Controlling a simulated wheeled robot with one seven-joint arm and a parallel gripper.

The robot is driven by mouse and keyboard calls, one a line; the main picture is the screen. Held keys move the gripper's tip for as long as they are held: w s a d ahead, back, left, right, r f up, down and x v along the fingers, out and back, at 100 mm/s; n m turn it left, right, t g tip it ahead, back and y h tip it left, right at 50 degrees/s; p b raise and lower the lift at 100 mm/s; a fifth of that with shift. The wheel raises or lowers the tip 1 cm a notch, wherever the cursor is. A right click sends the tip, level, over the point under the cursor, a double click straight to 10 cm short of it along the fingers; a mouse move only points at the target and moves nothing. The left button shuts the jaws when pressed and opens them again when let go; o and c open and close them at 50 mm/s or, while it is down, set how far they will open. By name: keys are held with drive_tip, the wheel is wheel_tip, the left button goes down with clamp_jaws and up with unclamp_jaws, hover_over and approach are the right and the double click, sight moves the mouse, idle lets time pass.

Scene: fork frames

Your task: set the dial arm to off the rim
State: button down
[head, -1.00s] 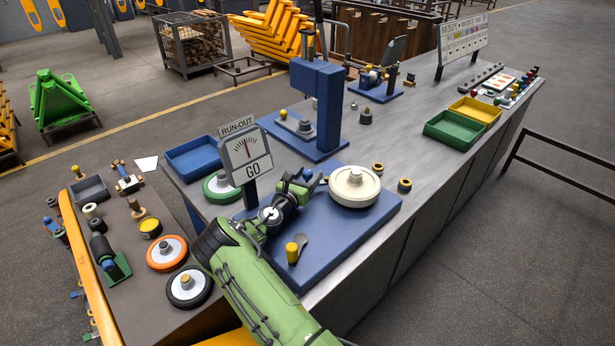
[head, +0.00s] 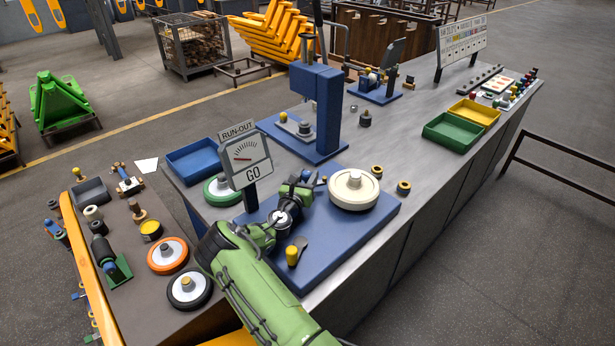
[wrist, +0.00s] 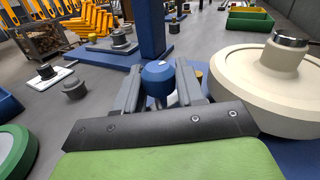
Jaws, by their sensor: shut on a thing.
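My gripper (head: 304,184) reaches over the blue base plate (head: 345,230), just left of the cream wheel (head: 345,200). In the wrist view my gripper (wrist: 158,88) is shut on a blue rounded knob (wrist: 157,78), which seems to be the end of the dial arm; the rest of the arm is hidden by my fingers. The wheel (wrist: 245,95) stands at the right there, apart from the knob as far as I can see. The run-out gauge (head: 245,157) stands behind my wrist, its red needle pointing left, away from upright.
A yellow-topped peg (head: 292,256) stands at the plate's front. A green-rimmed wheel (head: 222,190) and a blue tray (head: 196,158) lie left of the gauge. A blue press (head: 328,110) rises behind. The bench right of the plate is mostly clear.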

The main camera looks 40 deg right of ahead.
sight(306, 171)
drive_tip(key=shift+w+n+t+y, duration=0.3)
drive_tip(key=shift+n+t+y, duration=0.1)
drive_tip(key=shift+n+t, duration=0.25)
drive_tip(key=c, duration=0.8)
unclamp_jaws()
wheel_tip(306, 171, up, 10)
drive_tip(key=shift+r+p, duration=0.1)
drive_tip(key=shift+p, duration=1)
drive_tip(key=shift+d, duration=0.1)
